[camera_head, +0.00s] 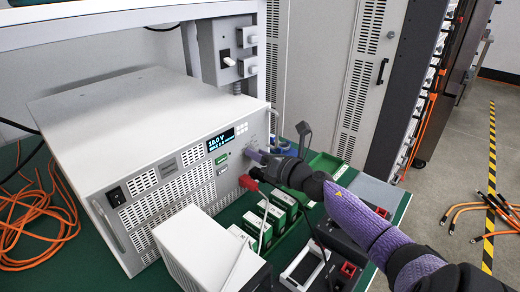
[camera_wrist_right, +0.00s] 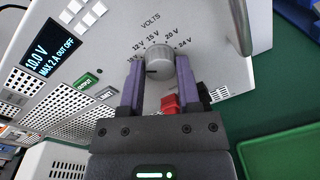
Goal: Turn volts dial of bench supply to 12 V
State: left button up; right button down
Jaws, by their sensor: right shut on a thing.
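The bench supply (camera_head: 150,130) is a large light-grey box on the green bench. The volts dial (camera_wrist_right: 159,69) is a round grey knob. Its dark mark points left, below the 12 V label (camera_wrist_right: 138,46). My right gripper (camera_wrist_right: 159,76) has its purple fingers on both sides of the dial, shut on it. In the head view the right gripper (camera_head: 256,155) reaches the front panel and hides most of the dial. My left gripper is not in view.
A red plug (camera_head: 248,183) with a cable sits just below the gripper at the panel. A white box (camera_head: 205,250) and green-and-white modules (camera_head: 278,205) stand in front of the supply. Orange cables (camera_head: 35,220) lie on the bench at left.

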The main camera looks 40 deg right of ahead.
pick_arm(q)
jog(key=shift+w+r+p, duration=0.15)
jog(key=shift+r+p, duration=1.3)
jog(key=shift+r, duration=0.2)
pick_arm(e)
jog(key=shift+m, duration=3.2)
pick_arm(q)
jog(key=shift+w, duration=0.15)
pick_arm(e)
jog(key=shift+c, duration=1.5)
grip_release()
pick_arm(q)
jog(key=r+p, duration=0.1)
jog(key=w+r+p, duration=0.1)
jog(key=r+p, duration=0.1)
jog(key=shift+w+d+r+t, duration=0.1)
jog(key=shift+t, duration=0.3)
pick_arm(e)
jog(key=s, duration=1)
jog(key=shift+d+r, duration=0.25)
jog(key=shift+d, duration=0.15)
